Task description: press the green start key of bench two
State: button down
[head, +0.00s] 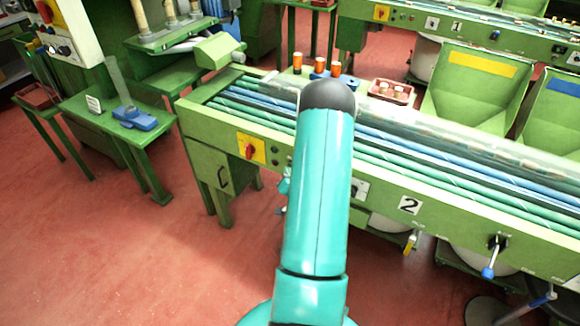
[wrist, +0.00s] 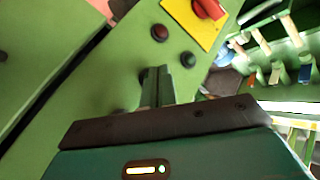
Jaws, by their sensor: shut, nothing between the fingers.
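Bench two (head: 229,128) is a long green bench with a number 2 plate (head: 409,205) on its front. In the wrist view, its panel carries a round dark green key (wrist: 188,59) and a round red key (wrist: 160,32). My gripper (wrist: 156,72) is shut and empty over this panel. Its fingertips show just left of and below the green key, apart from it in the picture. I cannot tell whether they touch the panel. In the head view, my arm hides most of the gripper; two small keys (head: 275,156) show left of the arm.
A yellow plate with a red rotary switch (head: 250,149) is left of the keys; it also shows in the wrist view (wrist: 208,10). Bench one (head: 470,35) stands behind. A small green table (head: 91,107) is at left. Red floor is clear at front left.

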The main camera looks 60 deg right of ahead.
jog(key=shift+d, duration=0.45)
dwell(0.7)
jog(key=shift+a, duration=0.85)
jog(key=shift+a, duration=0.1)
jog(key=shift+s+a, duration=0.15)
jog(key=shift+a, duration=1.05)
jog(key=shift+s+a, duration=0.15)
jog(key=shift+a, duration=1.05)
